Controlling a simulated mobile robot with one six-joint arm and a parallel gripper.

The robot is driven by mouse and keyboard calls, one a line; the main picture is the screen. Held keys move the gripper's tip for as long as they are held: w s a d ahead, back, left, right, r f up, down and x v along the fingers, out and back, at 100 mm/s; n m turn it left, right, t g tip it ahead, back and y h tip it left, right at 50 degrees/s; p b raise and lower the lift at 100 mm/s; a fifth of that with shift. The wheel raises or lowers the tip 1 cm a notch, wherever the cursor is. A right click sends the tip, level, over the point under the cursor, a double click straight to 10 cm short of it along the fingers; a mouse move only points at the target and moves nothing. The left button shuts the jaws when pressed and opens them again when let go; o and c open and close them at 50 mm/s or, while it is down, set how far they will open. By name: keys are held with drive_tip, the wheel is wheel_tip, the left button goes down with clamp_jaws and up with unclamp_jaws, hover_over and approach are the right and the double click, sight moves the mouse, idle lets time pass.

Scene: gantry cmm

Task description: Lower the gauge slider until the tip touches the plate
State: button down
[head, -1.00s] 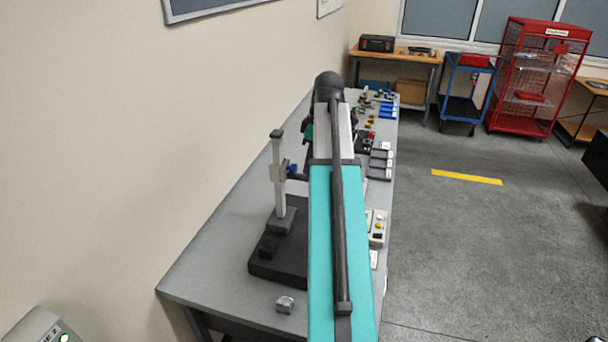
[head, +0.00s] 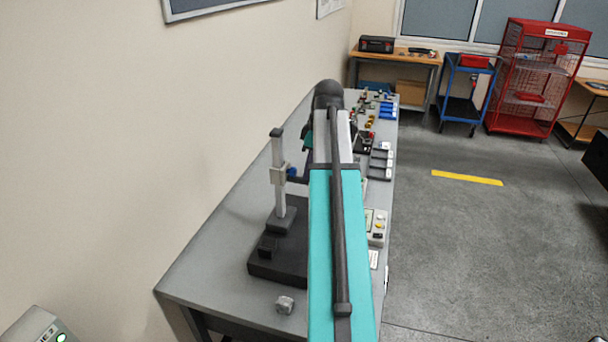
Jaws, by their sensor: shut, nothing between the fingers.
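The gauge stand is a light upright column (head: 279,205) on a black base plate (head: 275,265), on the left half of the grey bench. A dark end piece, seemingly my gripper (head: 297,180), shows between the slider and my teal arm, close to the slider's right side. It looks shut, with nothing seen in it. Contact with the slider cannot be told. My arm hides the rest of the gripper; the gauge tip cannot be made out.
A small metal block (head: 285,305) lies near the bench's front edge. A box with buttons (head: 376,228), grey trays (head: 381,155) and blue parts (head: 387,110) line the right side. The wall (head: 150,140) runs along the left. The bench left of the stand is clear.

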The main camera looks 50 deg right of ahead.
wheel_tip(320, 180, down, 13)
drive_tip(key=b, duration=0.5)
idle(3.3)
drive_tip(key=shift+f+b, duration=0.35)
drive_tip(key=shift+f, duration=0.4)
idle(1.6)
drive_tip(key=shift+r, duration=0.2)
wheel_tip(320, 180, up, 7)
drive_tip(key=p, duration=0.4)
drive_tip(key=shift+f+p, duration=0.15)
drive_tip(key=shift+p, duration=0.2)
idle(0.7)
